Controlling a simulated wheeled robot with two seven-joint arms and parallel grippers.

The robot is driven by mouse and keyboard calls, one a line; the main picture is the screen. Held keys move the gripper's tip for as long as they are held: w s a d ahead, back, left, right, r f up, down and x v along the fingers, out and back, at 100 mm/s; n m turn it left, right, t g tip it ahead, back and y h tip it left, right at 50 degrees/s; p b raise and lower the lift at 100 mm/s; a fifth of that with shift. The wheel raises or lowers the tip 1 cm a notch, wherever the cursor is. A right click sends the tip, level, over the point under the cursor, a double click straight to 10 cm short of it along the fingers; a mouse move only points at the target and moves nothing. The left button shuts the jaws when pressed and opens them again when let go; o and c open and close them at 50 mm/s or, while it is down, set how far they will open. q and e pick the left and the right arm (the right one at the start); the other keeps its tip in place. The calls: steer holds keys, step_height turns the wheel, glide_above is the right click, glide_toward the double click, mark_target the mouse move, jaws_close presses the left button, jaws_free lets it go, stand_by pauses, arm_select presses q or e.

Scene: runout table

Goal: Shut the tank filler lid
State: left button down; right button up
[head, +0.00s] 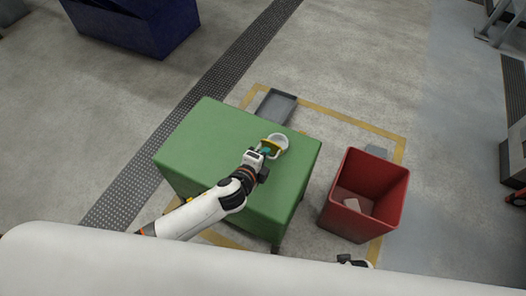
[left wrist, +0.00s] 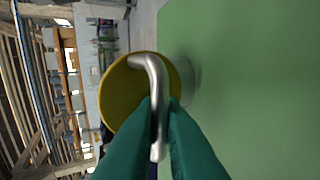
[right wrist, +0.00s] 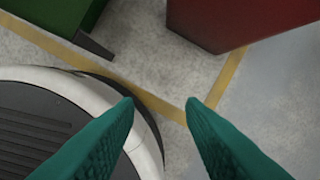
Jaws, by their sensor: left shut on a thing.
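The tank filler lid is a yellow disc (left wrist: 120,88) with a bent grey metal handle (left wrist: 152,68). In the left wrist view the teal fingers of my left gripper (left wrist: 160,108) are closed on the handle. The lid appears raised on edge beside a pale round filler neck (left wrist: 187,82). In the head view the pale filler ring (head: 280,141) stands on the green tank top (head: 215,130), and my left gripper (head: 265,153) reaches to its near side. My right gripper (right wrist: 162,104) is open and empty, away from the tank.
A red open bin (head: 345,205) with a pale block inside stands right of the tank. A grey tray (head: 276,105) lies behind the tank. A dark blue container (head: 150,30) is at the far left. The green top is otherwise clear.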

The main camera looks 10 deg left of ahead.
steer(key=shift+s+d+f, duration=0.1)
steer(key=shift+s+f, duration=0.3)
steer(key=shift+f, duration=0.2)
steer(key=shift+s+f, duration=0.4)
steer(key=shift+f, duration=0.15)
arm_select(q)
steer(key=c, duration=1.9)
jaws_free()
